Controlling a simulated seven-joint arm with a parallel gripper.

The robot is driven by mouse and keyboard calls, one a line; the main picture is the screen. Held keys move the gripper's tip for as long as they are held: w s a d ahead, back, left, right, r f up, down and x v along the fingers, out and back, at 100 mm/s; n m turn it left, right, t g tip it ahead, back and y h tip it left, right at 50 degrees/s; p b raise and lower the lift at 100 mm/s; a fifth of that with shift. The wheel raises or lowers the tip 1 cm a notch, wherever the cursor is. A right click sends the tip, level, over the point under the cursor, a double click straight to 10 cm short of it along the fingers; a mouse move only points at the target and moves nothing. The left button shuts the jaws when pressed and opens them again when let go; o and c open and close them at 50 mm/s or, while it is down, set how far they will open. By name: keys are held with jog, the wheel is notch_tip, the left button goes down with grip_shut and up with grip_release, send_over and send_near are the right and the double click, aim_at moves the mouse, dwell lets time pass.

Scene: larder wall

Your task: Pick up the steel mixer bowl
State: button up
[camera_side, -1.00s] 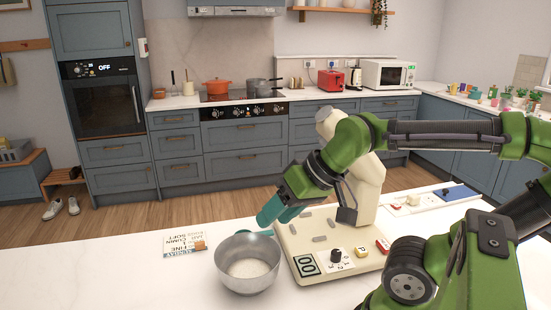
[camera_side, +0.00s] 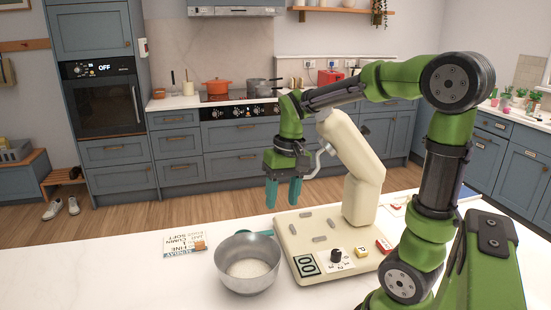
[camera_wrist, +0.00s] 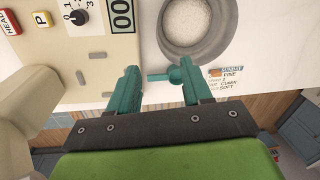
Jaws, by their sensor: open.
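The steel mixer bowl (camera_side: 248,262) stands upright on the white worktop, left of the cream mixer base (camera_side: 310,240), with pale floury contents inside. In the wrist view the bowl (camera_wrist: 229,45) is at the top, cut off by the frame edge, beyond my fingertips. A teal handle-like piece (camera_side: 262,233) lies at the bowl's far rim, and it shows between my fingers in the wrist view (camera_wrist: 178,75). My gripper (camera_side: 283,206) is open and empty, pointing down, behind and above the bowl. It does not touch the bowl.
The mixer's raised cream head and column (camera_side: 357,170) stand close to the right of my gripper. A printed card (camera_side: 185,243) with a small brown item lies left of the bowl.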

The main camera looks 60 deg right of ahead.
aim_at(275, 246)
jog(key=f, duration=0.5)
jog(key=a+f, duration=0.1)
jog(key=f, duration=0.4)
jog(key=w+a+f, duration=0.1)
jog(key=f, duration=0.4)
grip_shut()
